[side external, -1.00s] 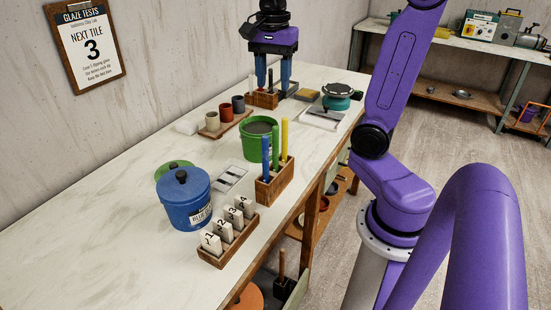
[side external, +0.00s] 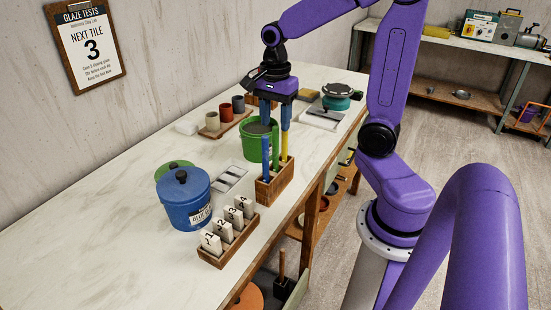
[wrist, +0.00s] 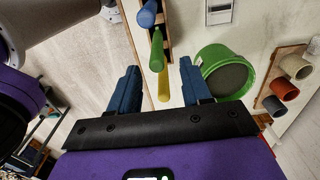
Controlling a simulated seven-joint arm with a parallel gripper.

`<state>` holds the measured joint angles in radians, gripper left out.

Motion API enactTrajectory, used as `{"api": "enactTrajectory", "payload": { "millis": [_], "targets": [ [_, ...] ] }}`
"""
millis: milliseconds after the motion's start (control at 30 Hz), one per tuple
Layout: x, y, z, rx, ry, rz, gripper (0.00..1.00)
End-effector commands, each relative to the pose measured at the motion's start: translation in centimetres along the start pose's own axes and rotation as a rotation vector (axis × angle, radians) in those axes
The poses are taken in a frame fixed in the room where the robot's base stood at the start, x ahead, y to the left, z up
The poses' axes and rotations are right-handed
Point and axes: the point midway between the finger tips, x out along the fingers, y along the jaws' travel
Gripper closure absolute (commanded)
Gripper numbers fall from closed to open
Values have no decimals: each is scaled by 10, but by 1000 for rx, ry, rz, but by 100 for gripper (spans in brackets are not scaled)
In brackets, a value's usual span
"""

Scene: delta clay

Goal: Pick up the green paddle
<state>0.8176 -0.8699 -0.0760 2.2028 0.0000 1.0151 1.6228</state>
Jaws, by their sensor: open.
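The green paddle (side external: 275,143) stands upright in a wooden holder (side external: 274,190), between a blue paddle (side external: 266,158) and a yellow paddle (side external: 285,146). My gripper (side external: 276,124) points down above the holder, open and empty. In the wrist view the green paddle (wrist: 156,52) shows in the gap between the fingertips (wrist: 158,68). The blue paddle's top (wrist: 147,14) is above it and the yellow paddle (wrist: 163,86) below it. I cannot tell the exact height of the fingertips over the paddle tops.
A green bucket (side external: 252,148) stands close behind the holder, near one finger in the wrist view. A blue lidded pot (side external: 184,205) and a rack of numbered tiles (side external: 228,240) are nearer the camera. Small cups (side external: 225,112) stand behind. The left tabletop is clear.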

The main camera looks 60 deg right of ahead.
Motion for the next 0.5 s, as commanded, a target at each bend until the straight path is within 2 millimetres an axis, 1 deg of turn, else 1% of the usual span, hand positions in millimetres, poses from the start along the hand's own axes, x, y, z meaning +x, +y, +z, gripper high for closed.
{"api": "enactTrajectory", "payload": {
  "millis": [167,400,500],
  "targets": [
    [11,2,1,0,0,4,52],
    [44,4,5,1,0,5,52],
    [52,3,5,0,0,2,52]
  ]
}}
